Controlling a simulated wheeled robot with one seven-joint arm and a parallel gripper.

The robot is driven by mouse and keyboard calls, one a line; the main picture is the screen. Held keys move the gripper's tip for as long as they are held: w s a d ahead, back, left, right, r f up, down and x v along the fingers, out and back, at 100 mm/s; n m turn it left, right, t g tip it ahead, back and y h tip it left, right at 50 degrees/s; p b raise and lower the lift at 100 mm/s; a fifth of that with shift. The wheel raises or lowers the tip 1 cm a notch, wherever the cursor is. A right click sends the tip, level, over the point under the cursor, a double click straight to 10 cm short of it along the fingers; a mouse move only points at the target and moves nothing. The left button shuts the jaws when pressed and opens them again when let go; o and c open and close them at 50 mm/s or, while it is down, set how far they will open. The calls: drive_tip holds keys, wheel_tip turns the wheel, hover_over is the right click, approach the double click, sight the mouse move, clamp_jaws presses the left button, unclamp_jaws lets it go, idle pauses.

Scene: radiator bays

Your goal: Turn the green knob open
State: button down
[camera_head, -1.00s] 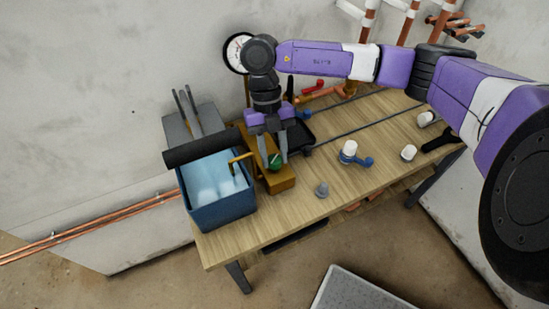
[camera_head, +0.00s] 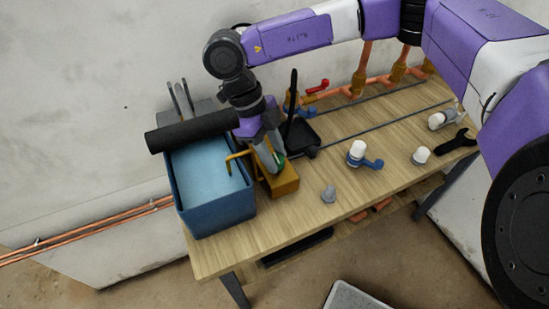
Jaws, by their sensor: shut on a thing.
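The green knob (camera_head: 281,160) sits on a yellow-brown block (camera_head: 285,184) with a bent yellow spout, near the left end of the wooden bench. My gripper (camera_head: 271,160) points down at the knob from above, tilted. It is shut on the knob, and its fingers hide most of it. Only a small green part shows at the right of the fingers. How far the knob has turned cannot be seen.
The front bench is mostly clear.

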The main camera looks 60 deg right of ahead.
drive_tip(key=shift+n+h+b, duration=0.3)
drive_tip(key=shift+n, duration=0.3)
drive_tip(key=c, duration=1)
unclamp_jaws()
drive_tip(key=shift+r, duration=0.15)
drive_tip(key=v, duration=0.7)
drive_tip(key=shift+r, duration=0.25)
drive_tip(key=shift+w+a, duration=0.1)
drive_tip(key=shift+w, duration=0.05)
